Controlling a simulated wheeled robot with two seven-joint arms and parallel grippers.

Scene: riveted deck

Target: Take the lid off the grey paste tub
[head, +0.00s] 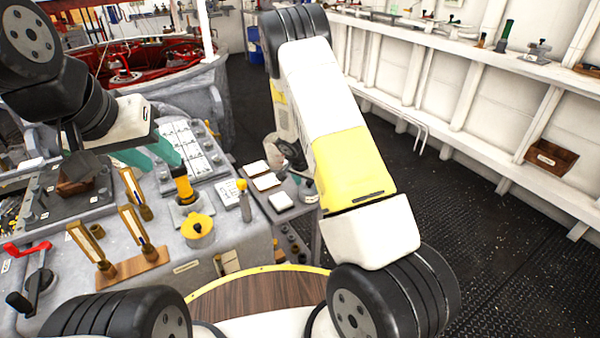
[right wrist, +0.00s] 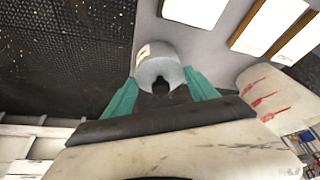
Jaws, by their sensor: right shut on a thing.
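The grey paste tub (head: 309,193) stands on the small grey side table, partly hidden behind my right arm. In the right wrist view the grey tub (right wrist: 156,52) has a pale label on its side and a dark piece at its near end. The teal fingers of my right gripper (right wrist: 160,84) lie on either side of that end, shut on what seems to be the lid (right wrist: 152,70); I cannot tell whether the lid is apart from the tub.
The dark deck (head: 500,210) at right is clear.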

